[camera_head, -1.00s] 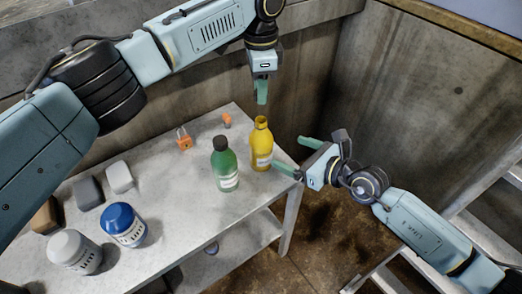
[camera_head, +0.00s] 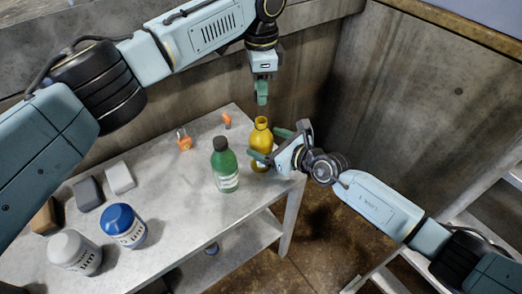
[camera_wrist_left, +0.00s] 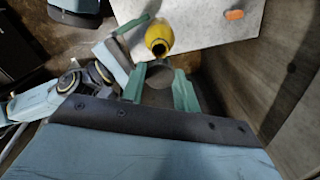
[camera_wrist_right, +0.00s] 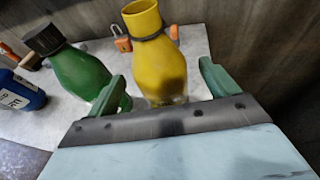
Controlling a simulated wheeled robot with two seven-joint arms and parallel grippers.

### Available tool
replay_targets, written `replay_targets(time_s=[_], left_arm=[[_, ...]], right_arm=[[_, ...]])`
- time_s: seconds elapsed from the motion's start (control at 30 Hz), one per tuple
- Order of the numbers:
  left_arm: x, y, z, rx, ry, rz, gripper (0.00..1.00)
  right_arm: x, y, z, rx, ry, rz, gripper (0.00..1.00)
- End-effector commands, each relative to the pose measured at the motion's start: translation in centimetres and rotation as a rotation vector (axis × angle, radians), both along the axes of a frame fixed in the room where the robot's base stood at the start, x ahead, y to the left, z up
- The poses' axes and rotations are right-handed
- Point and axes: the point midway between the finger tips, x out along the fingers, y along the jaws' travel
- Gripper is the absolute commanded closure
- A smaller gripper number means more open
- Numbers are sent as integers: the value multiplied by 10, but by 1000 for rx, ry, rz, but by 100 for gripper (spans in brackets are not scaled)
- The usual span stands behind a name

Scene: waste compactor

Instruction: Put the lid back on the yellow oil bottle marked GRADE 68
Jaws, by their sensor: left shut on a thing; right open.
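The yellow oil bottle (camera_head: 261,136) stands upright and uncapped near the right end of the table; its open neck also shows in the left wrist view (camera_wrist_left: 159,36). My left gripper (camera_head: 262,99) is above the bottle, pointing down. It is shut on a dark round thing (camera_wrist_left: 159,78), which looks like the lid, held apart from the neck. My right gripper (camera_head: 271,146) is open, with one finger on each side of the bottle's body; in the right wrist view the bottle (camera_wrist_right: 158,65) is between the fingers. The grade marking is not readable.
A green bottle (camera_head: 224,168) with a dark cap stands close left of the yellow one. An orange padlock (camera_head: 184,142) and a small orange item (camera_head: 227,120) lie behind. Blue-topped (camera_head: 123,225) and grey-topped (camera_head: 75,252) jars stand at the front left. Concrete walls rise behind and right.

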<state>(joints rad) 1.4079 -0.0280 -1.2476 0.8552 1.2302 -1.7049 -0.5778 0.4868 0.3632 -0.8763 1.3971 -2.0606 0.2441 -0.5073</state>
Motion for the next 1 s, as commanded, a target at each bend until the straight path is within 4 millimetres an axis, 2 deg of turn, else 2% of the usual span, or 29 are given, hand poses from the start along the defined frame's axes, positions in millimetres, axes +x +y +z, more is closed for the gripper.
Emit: replay_targets(time_s=[0.2,0.67,1.0], left_arm=[[0,0,0,0,0,0,94],[0,0,0,0,0,0,94],[0,0,0,0,0,0,94]], right_arm=[[14,17,-6,2,1,3,14],[19,21,-9,1,0,1,14],[19,21,-9,2,0,1,58]])
